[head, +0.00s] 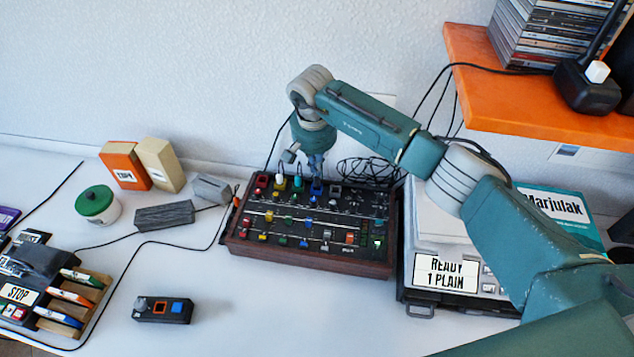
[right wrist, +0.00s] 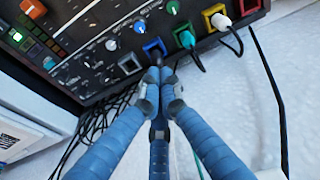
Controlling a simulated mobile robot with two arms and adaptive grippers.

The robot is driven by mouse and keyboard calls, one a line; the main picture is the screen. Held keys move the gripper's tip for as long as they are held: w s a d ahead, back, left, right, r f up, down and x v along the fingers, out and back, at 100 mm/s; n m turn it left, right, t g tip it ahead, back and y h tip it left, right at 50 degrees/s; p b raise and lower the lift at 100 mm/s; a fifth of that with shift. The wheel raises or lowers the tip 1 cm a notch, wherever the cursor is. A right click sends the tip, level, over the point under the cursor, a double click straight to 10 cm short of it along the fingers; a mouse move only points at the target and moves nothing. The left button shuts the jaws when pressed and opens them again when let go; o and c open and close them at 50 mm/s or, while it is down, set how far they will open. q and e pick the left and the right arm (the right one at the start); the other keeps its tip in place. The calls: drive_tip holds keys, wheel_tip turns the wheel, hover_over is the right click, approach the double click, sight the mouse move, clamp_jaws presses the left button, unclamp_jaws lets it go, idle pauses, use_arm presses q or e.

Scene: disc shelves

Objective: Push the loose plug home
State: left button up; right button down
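The mixer-like panel (head: 310,262) lies at the wall, with coloured sockets along its back edge. A white plug (right wrist: 221,21) sits in the yellow socket and a teal plug (right wrist: 187,40) in the green one. My right gripper (head: 316,172) points down at the blue socket (right wrist: 153,47). In the right wrist view the right gripper (right wrist: 159,77) has its blue fingertips together beside this socket. A small dark piece, perhaps a plug, shows at the tips; the fingers mostly hide it, so its depth and any grip on it are unclear. My left gripper is out of view.
A scale-like device (head: 445,272) with a "READY 1 PLAIN" sign stands right of the panel. An orange shelf (head: 505,97) overhangs at upper right. Black cables (head: 365,170) bunch behind the panel. A small button box (head: 163,309) lies front left, with clear table around it.

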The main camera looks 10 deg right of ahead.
sight(317, 178)
drive_tip(key=shift+f+b, duration=1.4)
drive_tip(key=shift+f, duration=0.15)
idle(1.5)
drive_tip(key=shift+r, duration=0.1)
drive_tip(key=shift+w+r+p, duration=0.1)
drive_tip(key=shift+r+p, duration=0.45)
drive_tip(key=shift+r, duration=0.3)
drive_tip(key=shift+r+p, duration=1.1)
drive_tip(key=shift+r, duration=1.5)
